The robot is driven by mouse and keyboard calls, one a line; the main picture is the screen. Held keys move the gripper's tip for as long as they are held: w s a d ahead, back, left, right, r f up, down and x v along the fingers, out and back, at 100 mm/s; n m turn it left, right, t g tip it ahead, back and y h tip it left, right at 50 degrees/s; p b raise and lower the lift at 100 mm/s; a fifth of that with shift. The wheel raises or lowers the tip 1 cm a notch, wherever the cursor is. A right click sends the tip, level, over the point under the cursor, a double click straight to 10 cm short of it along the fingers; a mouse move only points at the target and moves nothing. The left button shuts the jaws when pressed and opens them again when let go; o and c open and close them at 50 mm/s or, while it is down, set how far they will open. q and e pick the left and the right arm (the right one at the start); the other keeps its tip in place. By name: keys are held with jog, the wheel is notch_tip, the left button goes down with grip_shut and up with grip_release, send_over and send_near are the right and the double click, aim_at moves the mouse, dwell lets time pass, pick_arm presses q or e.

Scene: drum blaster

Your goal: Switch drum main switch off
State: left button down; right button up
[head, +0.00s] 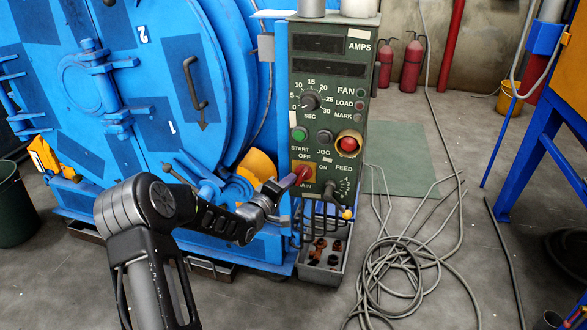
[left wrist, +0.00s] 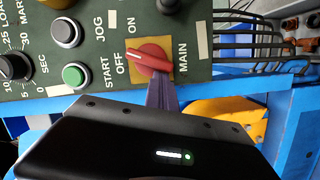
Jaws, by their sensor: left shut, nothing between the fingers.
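The main switch is a red knob (head: 303,173) on a yellow plate, low on the green control panel (head: 325,115), with OFF and ON marked beside it. In the left wrist view the red knob (left wrist: 152,58) has its white-marked end toward the side between the OFF and ON labels; I cannot tell exactly which it points at. My left gripper (head: 290,183) is shut and empty, its tips right at the knob's lower left. In the left wrist view the purplish fingers (left wrist: 161,92) reach the knob's edge and seem to touch it. My right gripper is not in view.
Green START button (head: 299,134), JOG button (head: 323,138) and red stop button (head: 348,144) sit above the switch. The FEED knob (head: 338,187) is close on its right. The blue drum machine (head: 140,130) fills the left. A grey bin (head: 325,268) and coiled cable (head: 405,275) lie below.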

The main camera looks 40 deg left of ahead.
pick_arm(q)
jog(key=shift+w+d+f+n+t, duration=0.1)
jog(key=shift+d+f+n+t, duration=0.1)
jog(key=shift+n, duration=0.35)
jog(key=shift+d+f+n+t, duration=0.1)
jog(key=shift+f+n, duration=0.1)
jog(key=shift+n, duration=0.35)
jog(key=shift+f, duration=0.1)
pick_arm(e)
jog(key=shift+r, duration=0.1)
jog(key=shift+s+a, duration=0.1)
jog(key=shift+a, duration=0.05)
